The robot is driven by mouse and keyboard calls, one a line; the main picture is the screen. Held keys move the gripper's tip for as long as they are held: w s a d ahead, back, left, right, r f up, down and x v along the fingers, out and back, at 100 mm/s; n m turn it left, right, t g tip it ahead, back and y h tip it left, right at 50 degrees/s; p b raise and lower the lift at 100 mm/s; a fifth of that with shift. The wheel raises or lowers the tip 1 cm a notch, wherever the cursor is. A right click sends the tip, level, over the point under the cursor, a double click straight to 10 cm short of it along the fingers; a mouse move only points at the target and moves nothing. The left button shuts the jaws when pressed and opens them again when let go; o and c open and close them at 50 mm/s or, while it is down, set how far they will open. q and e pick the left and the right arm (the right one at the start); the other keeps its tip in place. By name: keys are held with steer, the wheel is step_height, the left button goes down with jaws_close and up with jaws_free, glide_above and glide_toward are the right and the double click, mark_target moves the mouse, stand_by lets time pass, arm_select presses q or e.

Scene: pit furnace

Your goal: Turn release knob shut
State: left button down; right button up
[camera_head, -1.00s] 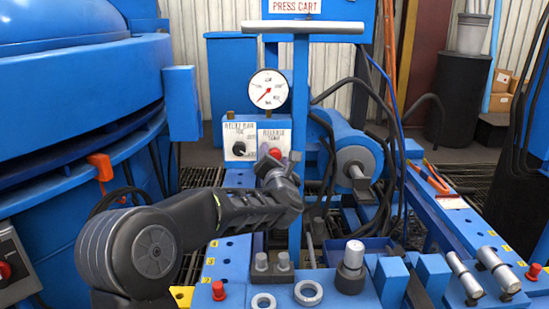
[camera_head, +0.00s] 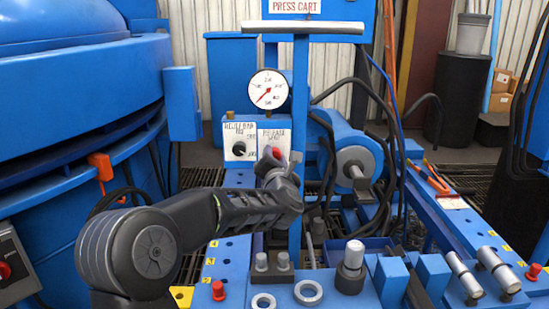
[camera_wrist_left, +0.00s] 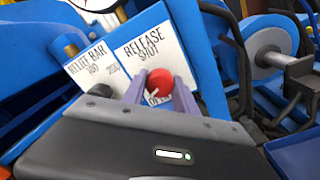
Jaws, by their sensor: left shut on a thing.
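The red release knob (camera_wrist_left: 159,83) sits on a white plate lettered "RELEASE SHUT" (camera_wrist_left: 150,48) in the left wrist view. My left gripper (camera_wrist_left: 160,92) has its two fingers on either side of the knob and is shut on it. In the head view the knob's red edge (camera_head: 276,153) shows just above my left gripper (camera_head: 271,167), which hides the rest of it. The knob's pointer cannot be made out clearly. My right gripper is not in view.
A black relief knob (camera_head: 239,149) is on the plate to the left. A pressure gauge (camera_head: 269,89) stands above the panel. Black hoses (camera_head: 385,170) and a blue cylinder (camera_head: 345,150) are to the right. Metal rings (camera_head: 308,292) and fittings lie on the cart in front.

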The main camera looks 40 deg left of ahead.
arm_select(q)
steer(key=shift+m, duration=0.3)
steer(key=m, duration=0.4)
steer(key=shift+m, duration=0.3)
steer(key=m, duration=0.5)
steer(key=shift+r+m+p, duration=0.15)
steer(key=shift+m+p, duration=0.15)
steer(key=shift+p, duration=0.1)
steer(key=m+p, duration=0.1)
steer(key=m, duration=0.2)
steer(key=shift+m+t, duration=0.4)
steer(key=m+p, duration=0.1)
steer(key=m, duration=0.1)
steer(key=shift+m, duration=0.4)
steer(key=m+p, duration=0.2)
steer(key=m, duration=0.2)
steer(key=shift+h, duration=0.3)
steer(key=shift+m+p, duration=0.45)
steer(key=shift+m, duration=0.55)
